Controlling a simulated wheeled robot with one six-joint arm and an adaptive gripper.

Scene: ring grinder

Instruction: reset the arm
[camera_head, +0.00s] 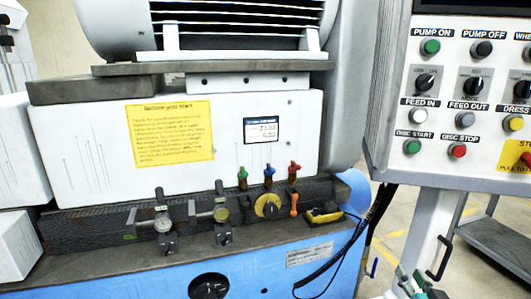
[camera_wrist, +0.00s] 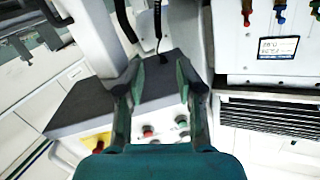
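My gripper (camera_wrist: 158,66) is open and empty in the wrist view, its two dark green fingers spread apart. The control panel (camera_wrist: 85,112) shows behind the fingers, with several buttons between and beside them. In the head view, part of my gripper (camera_head: 418,286) shows at the bottom right edge, below the control panel (camera_head: 392,110) and near its post. The fingertips are not clear there. No object is held.
The grinder's white housing (camera_head: 80,150) bears a yellow notice (camera_head: 170,133) and a small display (camera_head: 261,130). Dial gauges (camera_head: 163,223) and coloured valves (camera_head: 268,176) sit on its front ledge. A black cable (camera_head: 372,222) hangs beside the panel. A grey cart (camera_head: 480,250) stands at the right.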

